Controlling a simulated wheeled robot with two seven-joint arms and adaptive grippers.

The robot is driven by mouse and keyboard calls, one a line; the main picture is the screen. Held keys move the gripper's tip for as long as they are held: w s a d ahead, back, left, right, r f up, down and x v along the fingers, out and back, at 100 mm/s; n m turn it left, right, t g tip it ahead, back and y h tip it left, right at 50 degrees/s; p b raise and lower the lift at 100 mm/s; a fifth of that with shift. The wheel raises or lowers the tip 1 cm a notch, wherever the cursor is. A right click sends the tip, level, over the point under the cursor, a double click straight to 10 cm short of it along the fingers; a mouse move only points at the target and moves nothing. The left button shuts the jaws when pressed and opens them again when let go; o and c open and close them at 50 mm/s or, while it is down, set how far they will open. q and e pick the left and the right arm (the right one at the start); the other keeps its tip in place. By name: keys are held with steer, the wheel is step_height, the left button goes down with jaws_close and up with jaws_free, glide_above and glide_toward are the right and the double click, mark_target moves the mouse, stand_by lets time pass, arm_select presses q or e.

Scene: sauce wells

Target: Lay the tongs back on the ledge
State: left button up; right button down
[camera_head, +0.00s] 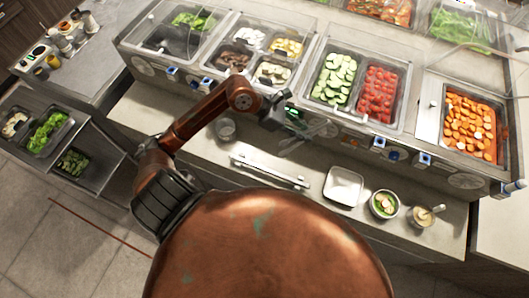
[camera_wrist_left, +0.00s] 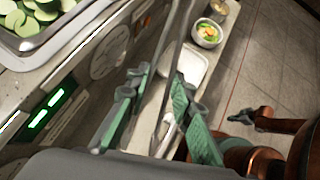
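The metal tongs (camera_head: 297,140) show as a pale, thin forked shape over the ledge (camera_head: 200,142), below the counter's front panel. In the left wrist view the tongs (camera_wrist_left: 182,40) run as a long grey strip between the green-padded fingers. My left gripper (camera_head: 284,116) is at the front panel, above the ledge; its fingers (camera_wrist_left: 158,92) stand apart with the tongs between them. It appears to hold them, though the contact is partly hidden. A silver bar-shaped rest (camera_head: 270,172) lies on the ledge, nearer to me.
Food wells with cucumber (camera_head: 332,78) and tomato (camera_head: 380,95) lie behind the front panel. A green display (camera_wrist_left: 48,110) is close by.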

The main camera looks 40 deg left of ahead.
arm_select(q)
steer(key=s+d+f+m+g+y, duration=0.2)
steer(key=s+d+f+g+y, duration=0.1)
steer(key=s+d+f+y, duration=0.25)
steer(key=s+a+f+m+g+y+p, duration=0.1)
steer(key=s+f+g+y+p, duration=0.15)
steer(key=s, duration=0.25)
steer(key=shift+y, duration=0.9)
steer(key=w+a+f, duration=0.6)
steer(key=w+f, duration=0.1)
steer(key=w+a+f, duration=0.3)
steer(key=shift+w+a+f+p, duration=0.1)
steer(key=shift+w+f+p, duration=0.1)
steer(key=shift+p, duration=0.2)
steer(key=shift+w+a+f, duration=0.2)
steer(key=shift+f, duration=0.1)
step_height(320, 180, down, 3)
steer(key=shift+p, duration=0.45)
steer(key=shift+w+f+m, duration=0.1)
steer(key=shift+f+m, duration=0.2)
steer(key=o, duration=0.6)
steer(key=shift+r, duration=0.2)
